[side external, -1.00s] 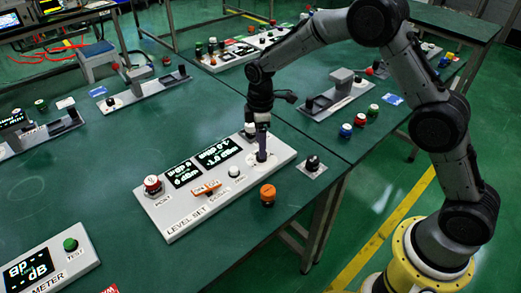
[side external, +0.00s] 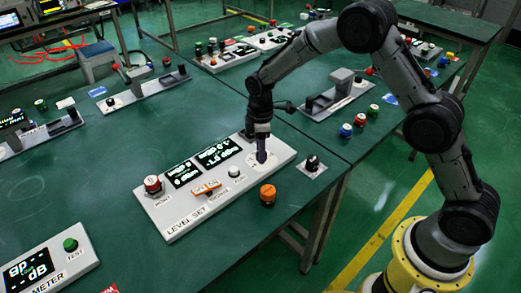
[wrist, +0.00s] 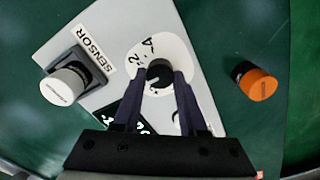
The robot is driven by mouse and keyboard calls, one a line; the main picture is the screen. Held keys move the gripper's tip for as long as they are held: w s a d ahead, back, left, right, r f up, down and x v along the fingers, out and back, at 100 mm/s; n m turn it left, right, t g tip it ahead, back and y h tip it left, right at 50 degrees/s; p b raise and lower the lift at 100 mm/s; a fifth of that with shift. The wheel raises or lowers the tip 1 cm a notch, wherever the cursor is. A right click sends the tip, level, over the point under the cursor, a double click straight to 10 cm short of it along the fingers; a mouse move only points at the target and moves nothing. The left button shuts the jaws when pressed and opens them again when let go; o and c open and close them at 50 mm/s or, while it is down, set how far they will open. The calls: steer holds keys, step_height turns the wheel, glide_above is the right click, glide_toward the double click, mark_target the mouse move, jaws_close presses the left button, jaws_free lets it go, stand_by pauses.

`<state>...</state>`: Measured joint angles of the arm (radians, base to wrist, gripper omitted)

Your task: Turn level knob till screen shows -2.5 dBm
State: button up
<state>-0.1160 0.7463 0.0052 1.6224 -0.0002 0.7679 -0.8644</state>
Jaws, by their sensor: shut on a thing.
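The level knob (wrist: 159,71) is a dark round knob on a white dial (wrist: 178,52) with printed marks, among them 2 and 4. My gripper (wrist: 161,80) has its two fingers closed around the sides of this knob. In the side view my gripper (side external: 261,155) points down onto the right end of the grey LEVEL SET panel (side external: 185,222) and hides the knob. The right screen (side external: 216,155) is lit with two lines of dBm text, too small to read surely. A second lit screen (side external: 184,174) sits to its left. In the wrist view my fingers partly cover a screen.
A white-capped part (wrist: 66,87) stands by the SENSOR label. An orange-capped object (side external: 267,194) stands on the table before the panel. A red-and-white knob (side external: 152,184), an orange switch (side external: 206,187) and a white button (side external: 234,172) are on the panel. A black knob (side external: 312,163) stands to the right.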

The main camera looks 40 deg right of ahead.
steer(key=shift+m, duration=0.3)
jaws_close()
steer(key=m, duration=0.2)
steer(key=shift+m, duration=0.3)
steer(key=shift+r+m, duration=0.1)
steer(key=shift+m, duration=1.7)
steer(key=shift+w, duration=0.1)
steer(key=o, duration=1.1)
jaws_free()
step_height(320, 180, up, 14)
steer(key=shift+f, duration=0.1)
